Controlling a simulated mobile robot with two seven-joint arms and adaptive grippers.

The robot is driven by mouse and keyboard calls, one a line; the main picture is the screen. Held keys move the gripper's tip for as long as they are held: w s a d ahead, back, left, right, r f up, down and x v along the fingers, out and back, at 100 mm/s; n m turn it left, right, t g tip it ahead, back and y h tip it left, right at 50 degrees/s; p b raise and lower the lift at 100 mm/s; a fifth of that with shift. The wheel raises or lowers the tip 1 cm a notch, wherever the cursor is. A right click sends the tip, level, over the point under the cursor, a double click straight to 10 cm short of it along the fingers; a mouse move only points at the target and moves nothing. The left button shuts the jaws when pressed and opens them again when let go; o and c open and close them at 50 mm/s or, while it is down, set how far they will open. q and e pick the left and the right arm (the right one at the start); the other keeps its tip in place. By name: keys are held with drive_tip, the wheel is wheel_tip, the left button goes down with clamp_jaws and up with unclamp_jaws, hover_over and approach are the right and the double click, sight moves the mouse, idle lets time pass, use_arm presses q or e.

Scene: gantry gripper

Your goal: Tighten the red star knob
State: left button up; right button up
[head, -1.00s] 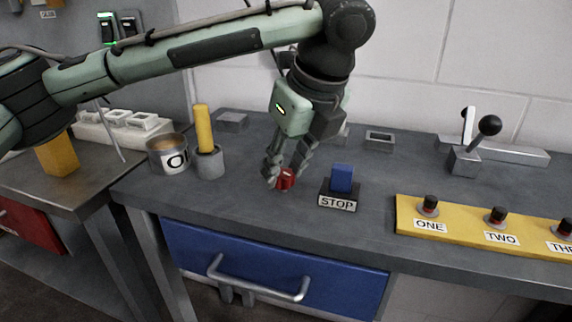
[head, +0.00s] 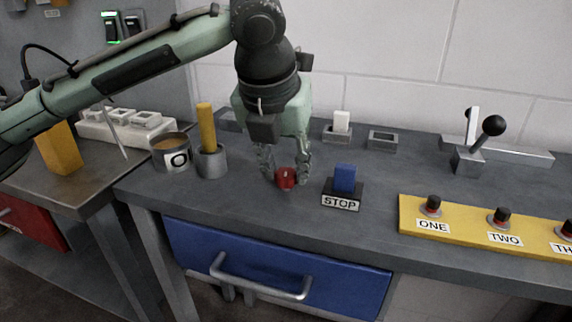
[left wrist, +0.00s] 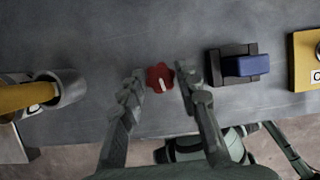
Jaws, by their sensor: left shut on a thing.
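The red star knob (head: 286,178) is on the grey bench top, left of the blue block on the STOP base (head: 341,198). My left gripper (head: 284,176) comes down over it and is shut on it, with one finger on each side. In the left wrist view the knob (left wrist: 160,77) shows its lobed outline and a pale pointer mark, angled towards the bottom of the picture. It lies between the fingertips of my left gripper (left wrist: 161,75). How far down the knob is seated is hard to tell. My right gripper is not in view.
A grey holder (head: 211,163) with a yellow rod and a can (head: 169,154) stand left of the knob. A yellow panel (head: 465,229) with red-and-black knobs and a lever (head: 468,158) are to the right. A blue drawer (head: 270,262) is below the bench edge.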

use_arm(q)
drive_tip(key=shift+m+h, duration=0.4)
drive_tip(key=shift+m, duration=0.8)
drive_tip(key=shift+o, duration=0.2)
drive_tip(key=o, duration=1.1)
drive_tip(key=v, duration=1.2)
drive_tip(key=shift+w+a+r, duration=0.1)
drive_tip(key=shift+w+r, duration=0.05)
drive_tip(key=shift+w, duration=0.1)
drive_tip(key=shift+g, duration=0.3)
